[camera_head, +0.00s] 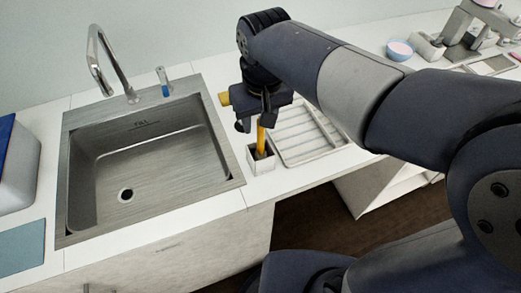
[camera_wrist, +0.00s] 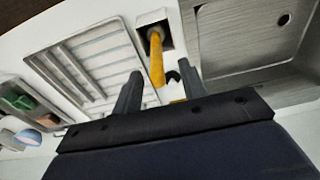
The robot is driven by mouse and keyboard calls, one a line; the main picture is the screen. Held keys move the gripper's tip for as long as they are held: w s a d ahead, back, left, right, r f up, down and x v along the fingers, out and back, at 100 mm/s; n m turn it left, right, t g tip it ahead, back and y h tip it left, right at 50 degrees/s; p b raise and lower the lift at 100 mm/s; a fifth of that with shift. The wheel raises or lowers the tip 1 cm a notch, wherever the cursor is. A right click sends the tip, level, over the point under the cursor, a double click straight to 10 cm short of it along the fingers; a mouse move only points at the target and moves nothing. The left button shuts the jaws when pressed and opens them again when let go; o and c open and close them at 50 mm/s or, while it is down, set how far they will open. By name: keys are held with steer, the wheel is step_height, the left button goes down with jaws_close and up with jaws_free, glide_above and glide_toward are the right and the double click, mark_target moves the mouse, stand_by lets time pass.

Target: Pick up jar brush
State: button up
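The jar brush (camera_head: 261,138) has a yellow handle and stands in a small white square holder (camera_head: 261,166) to the right of the sink. Its lower end is hidden inside the holder. My gripper (camera_head: 255,122) is over the holder, at the upper part of the handle. In the wrist view the two fingers of my gripper (camera_wrist: 160,73) are spread apart, and the yellow handle (camera_wrist: 156,62) appears between them with gaps on both sides. I cannot tell whether a finger touches it. A yellow piece (camera_head: 225,99) shows left of the gripper; its connection is hidden.
The steel sink (camera_head: 72,200) with its tall faucet (camera_head: 107,62) lies left of the holder. A pale slatted rack (camera_head: 318,153) stands close on the right, partly behind my arm.

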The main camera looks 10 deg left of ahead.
mark_target(260, 130)
step_height(260, 130, down, 4)
steer(key=shift+w, duration=0.15)
steer(key=shift+c, duration=0.4)
jaws_close()
